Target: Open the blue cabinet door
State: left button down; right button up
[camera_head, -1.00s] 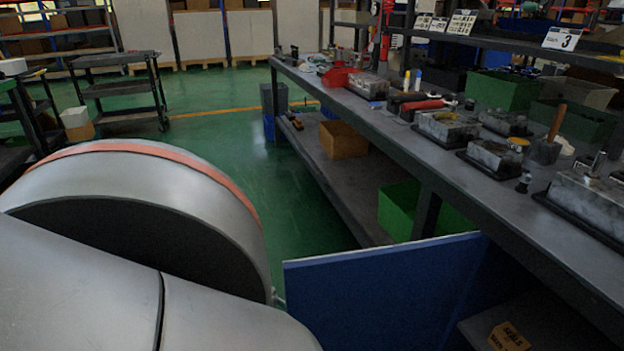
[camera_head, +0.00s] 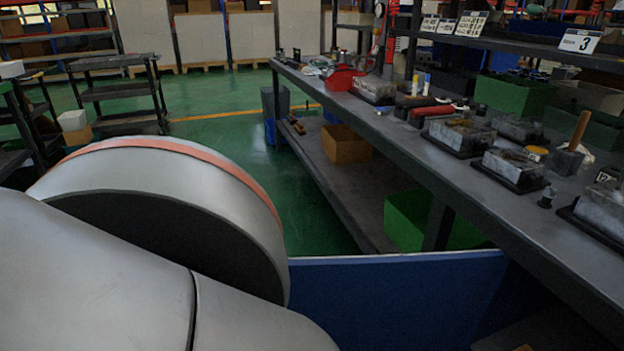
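The blue cabinet door (camera_head: 400,305) is a flat panel at the bottom centre, below the workbench. It stands out from the bench at an angle, and a dark opening with a grey shelf (camera_head: 535,333) shows to its right. My large grey arm links fill the lower left and overlap the door's left side in the picture. Neither gripper is in view, so I cannot tell whether one touches the door. Any handle is hidden or out of frame.
The workbench (camera_head: 440,180) runs along the right, with metal valve blocks (camera_head: 515,168) and tools on it. A green bin (camera_head: 405,220) and a brown box (camera_head: 346,144) sit on its lower shelf. Green floor (camera_head: 240,135) is clear at centre left; a dark cart (camera_head: 120,95) stands beyond.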

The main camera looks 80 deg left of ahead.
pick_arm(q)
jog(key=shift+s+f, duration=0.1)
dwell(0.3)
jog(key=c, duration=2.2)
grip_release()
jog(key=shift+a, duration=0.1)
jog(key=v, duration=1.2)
